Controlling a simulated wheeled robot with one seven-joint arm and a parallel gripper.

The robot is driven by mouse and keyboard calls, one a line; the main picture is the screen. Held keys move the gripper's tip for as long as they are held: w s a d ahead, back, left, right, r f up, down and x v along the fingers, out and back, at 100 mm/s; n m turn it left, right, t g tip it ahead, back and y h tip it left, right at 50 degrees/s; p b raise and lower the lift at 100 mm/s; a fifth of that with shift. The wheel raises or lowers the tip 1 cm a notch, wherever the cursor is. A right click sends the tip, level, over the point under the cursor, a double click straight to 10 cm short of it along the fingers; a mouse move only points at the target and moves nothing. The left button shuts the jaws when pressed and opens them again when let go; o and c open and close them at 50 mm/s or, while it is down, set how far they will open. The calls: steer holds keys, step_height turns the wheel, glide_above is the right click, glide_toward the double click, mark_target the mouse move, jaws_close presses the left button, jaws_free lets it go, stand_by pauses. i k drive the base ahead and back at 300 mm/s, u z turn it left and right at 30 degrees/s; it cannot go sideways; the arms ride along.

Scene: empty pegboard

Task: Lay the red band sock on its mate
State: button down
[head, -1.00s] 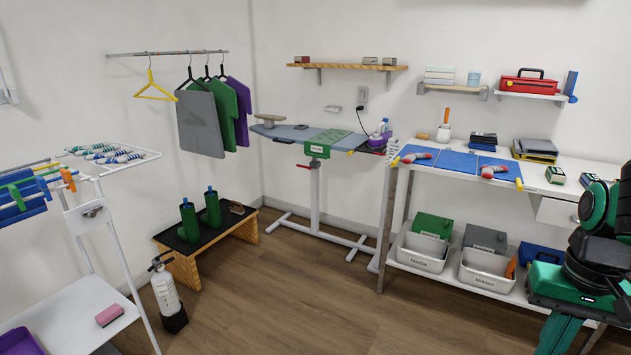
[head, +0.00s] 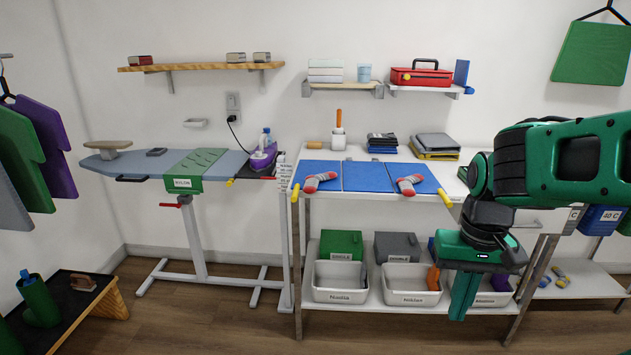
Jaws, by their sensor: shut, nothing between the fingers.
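Two grey socks with red bands lie apart on the blue folding board on the white table. The left sock (head: 320,182) is on the board's left panel. The right sock (head: 409,185) is near the front of the right panel. The blue board (head: 368,177) has three panels and yellow ends at its front corners. My gripper (head: 461,312) is shut and empty. It points down in front of the table, right of and lower than the socks in the picture. Which sock the task names cannot be told; they look alike.
Labelled white bins (head: 340,282) stand on the lower shelf. Folded cloths (head: 435,146) and a holder with an orange-handled tool (head: 338,137) stand at the table's back. An ironing board (head: 225,165) with a purple iron (head: 263,155) is at left. My arm covers the table's right part.

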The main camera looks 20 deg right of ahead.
mark_target(312, 183)
steer(key=z, duration=0.1)
steer(key=i, duration=0.95)
steer(key=z, duration=0.15)
